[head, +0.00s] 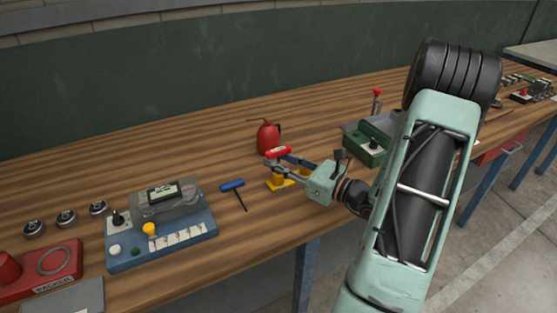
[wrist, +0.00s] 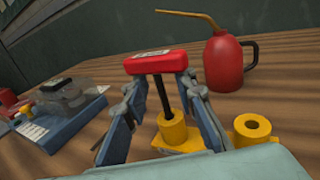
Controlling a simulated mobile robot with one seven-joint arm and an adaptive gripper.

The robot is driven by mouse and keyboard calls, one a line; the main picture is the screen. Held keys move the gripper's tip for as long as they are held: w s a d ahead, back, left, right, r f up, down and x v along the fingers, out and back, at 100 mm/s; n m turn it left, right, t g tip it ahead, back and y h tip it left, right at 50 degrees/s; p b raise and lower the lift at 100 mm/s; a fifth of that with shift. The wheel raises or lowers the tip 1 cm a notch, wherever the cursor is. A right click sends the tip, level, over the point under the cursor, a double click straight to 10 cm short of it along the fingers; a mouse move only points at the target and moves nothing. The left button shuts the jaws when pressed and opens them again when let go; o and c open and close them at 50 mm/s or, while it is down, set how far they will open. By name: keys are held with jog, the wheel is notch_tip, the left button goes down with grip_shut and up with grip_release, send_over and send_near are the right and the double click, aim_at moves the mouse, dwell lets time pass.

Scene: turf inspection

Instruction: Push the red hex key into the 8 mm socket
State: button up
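The red hex key (wrist: 160,63) has a T-shaped handle with a pale label and a dark shaft. It also shows in the head view (head: 278,152). The shaft runs down to the top of the left yellow socket (wrist: 175,132), with a long stretch bare above it; how deep it sits I cannot tell. A second yellow socket (wrist: 252,128), to the right, has an empty hole. No size mark is readable. My gripper (wrist: 158,84) has its fingers spread on both sides of the shaft, tips close to the handle's underside; contact is unclear. It shows in the head view (head: 289,161).
A red oil can (wrist: 224,62) stands close behind on the right. A blue T-handle key (head: 233,186) lies on the wooden bench, left of the sockets. A blue-based device (head: 165,243) is further left. A green box (head: 365,155) stands to the right.

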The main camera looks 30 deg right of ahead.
jog(key=shift+s, duration=0.1)
jog(key=v, duration=1.2)
jog(key=shift+a, duration=0.1)
